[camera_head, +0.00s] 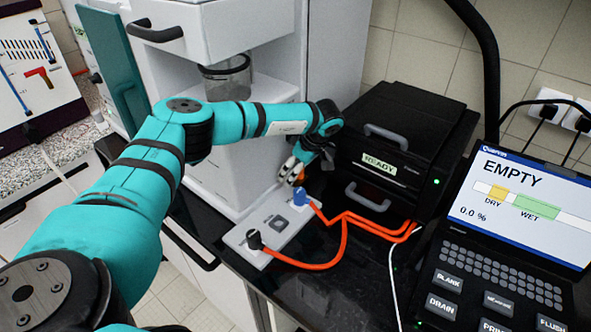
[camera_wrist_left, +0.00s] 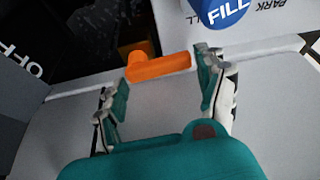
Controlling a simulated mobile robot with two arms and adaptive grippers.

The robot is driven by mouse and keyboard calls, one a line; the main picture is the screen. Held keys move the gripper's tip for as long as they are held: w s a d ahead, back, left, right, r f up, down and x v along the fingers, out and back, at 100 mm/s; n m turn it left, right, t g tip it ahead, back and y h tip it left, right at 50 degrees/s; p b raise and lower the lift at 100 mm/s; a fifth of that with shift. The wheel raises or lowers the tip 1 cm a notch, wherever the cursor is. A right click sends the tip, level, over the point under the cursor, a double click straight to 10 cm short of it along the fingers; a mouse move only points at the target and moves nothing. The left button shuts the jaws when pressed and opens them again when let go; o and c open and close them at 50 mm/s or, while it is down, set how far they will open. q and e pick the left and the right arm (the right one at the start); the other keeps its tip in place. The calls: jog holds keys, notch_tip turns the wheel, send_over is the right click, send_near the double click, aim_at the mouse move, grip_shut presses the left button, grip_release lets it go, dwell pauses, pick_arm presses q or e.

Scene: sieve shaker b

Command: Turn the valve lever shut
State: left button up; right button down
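The orange valve lever (camera_wrist_left: 160,67) lies across the wrist view, with its pivot end at the left. In the head view only a bit of orange shows at my left gripper. My left gripper (camera_wrist_left: 165,80) is open, one finger on each side, with its fingertips close to the lever's two ends. I cannot tell whether they touch it. In the head view the left gripper (camera_head: 298,168) is low behind the blue fitting. My right gripper is not in view.
A blue fitting (camera_head: 300,197) marked FILL stands close by on the light panel (camera_head: 236,239). Orange hoses (camera_head: 343,222) run to a black machine (camera_head: 405,150) reading READY. A console screen (camera_head: 528,200) at the right reads EMPTY, 0.0 %. A white cabinet (camera_head: 243,160) stands behind the arm.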

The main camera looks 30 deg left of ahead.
pick_arm(q)
jog(key=o, duration=0.3)
jog(key=v, duration=0.7)
jog(key=shift+r, duration=0.2)
jog(key=shift+d+f, duration=0.1)
jog(key=shift+d, duration=0.05)
dwell(0.3)
